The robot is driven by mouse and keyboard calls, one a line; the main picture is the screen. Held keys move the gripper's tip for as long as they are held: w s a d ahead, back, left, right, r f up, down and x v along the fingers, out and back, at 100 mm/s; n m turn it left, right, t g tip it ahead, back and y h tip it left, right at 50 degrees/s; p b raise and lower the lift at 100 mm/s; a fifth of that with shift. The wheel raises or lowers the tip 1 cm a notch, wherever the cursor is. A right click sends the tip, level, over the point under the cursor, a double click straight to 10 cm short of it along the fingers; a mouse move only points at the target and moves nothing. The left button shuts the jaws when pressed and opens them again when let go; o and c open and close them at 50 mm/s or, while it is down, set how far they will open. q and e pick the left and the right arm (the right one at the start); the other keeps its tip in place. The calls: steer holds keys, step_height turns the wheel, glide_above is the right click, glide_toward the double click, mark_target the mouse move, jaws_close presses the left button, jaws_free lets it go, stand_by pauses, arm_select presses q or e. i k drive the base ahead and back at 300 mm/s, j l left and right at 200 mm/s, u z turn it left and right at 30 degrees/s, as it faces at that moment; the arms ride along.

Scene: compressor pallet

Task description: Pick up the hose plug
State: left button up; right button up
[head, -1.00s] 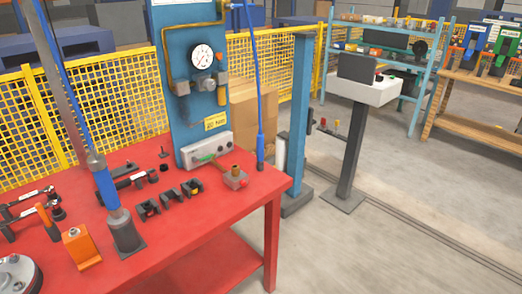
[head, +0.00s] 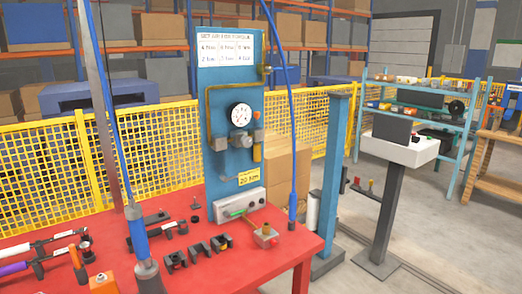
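A thin blue hose (head: 283,60) hangs down along the right side of the blue gauge panel (head: 232,80). It ends in a thicker blue piece (head: 293,203) with a dark tip near the right end of the red table (head: 215,268), which looks like the hose plug. I cannot tell whether its tip touches the table. A second blue line on the left runs down to a thick blue cylinder (head: 137,232) above a dark grey base (head: 149,276). Neither of my grippers is in view.
A small block with a brass fitting (head: 265,236) and several black clamps (head: 199,250) sit near the table's front. Wrench-like tools (head: 40,245) lie at left. A blue post (head: 335,185) and a grey pedestal console (head: 400,147) stand to the right.

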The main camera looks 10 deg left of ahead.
mark_target(293, 207)
steer(key=i+l+u, duration=0.3)
steer(key=i+l, duration=1.2)
steer(key=l, duration=0.1)
